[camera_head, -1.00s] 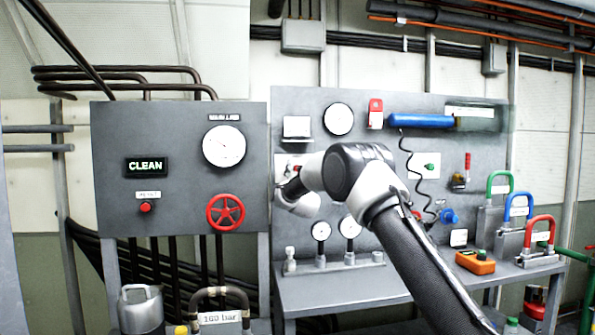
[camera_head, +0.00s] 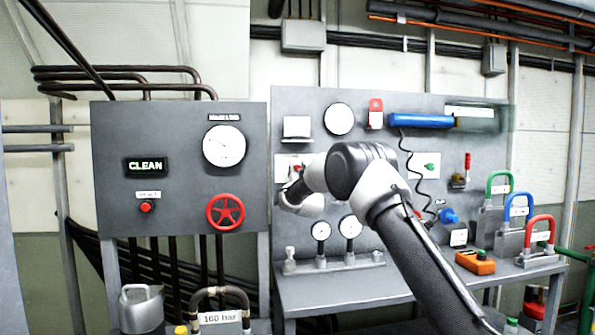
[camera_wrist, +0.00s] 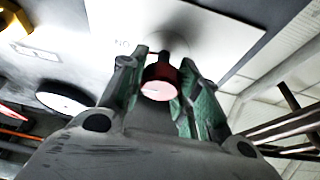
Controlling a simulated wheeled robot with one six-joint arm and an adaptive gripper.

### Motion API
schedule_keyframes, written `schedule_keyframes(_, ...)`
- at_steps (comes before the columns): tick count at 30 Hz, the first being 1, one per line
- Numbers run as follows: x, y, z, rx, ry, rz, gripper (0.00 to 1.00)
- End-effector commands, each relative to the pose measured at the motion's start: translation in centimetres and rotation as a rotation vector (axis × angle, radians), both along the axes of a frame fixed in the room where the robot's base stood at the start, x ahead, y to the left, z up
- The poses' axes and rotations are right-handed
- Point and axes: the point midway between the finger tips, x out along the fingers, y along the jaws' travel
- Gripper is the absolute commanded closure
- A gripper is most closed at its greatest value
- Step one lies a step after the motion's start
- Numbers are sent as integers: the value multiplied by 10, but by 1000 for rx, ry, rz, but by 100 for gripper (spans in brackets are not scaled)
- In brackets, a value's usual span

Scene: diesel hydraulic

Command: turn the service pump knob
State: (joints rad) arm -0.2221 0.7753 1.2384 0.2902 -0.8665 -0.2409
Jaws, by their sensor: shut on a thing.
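The service pump knob, a red knob (camera_wrist: 160,84) with a dark stem, stands out from a white plate (camera_wrist: 185,30) in the wrist view. My gripper (camera_wrist: 163,82) has its green-padded fingers on either side of the knob and is shut on it.
A red handwheel (camera_head: 225,211) and a CLEAN display (camera_head: 146,166) are on the left panel. Several gauges are around my gripper, including one above (camera_head: 338,119). Coloured padlock-shaped blocks (camera_head: 540,232) stand on the right of the bench, with an orange box (camera_head: 475,262) nearby.

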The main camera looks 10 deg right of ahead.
Motion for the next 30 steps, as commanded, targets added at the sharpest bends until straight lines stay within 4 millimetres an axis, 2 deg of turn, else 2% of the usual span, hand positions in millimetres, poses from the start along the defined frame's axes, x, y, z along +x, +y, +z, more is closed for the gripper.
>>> schedule_keyframes(30,0,1,-1,-949,0,0,92)
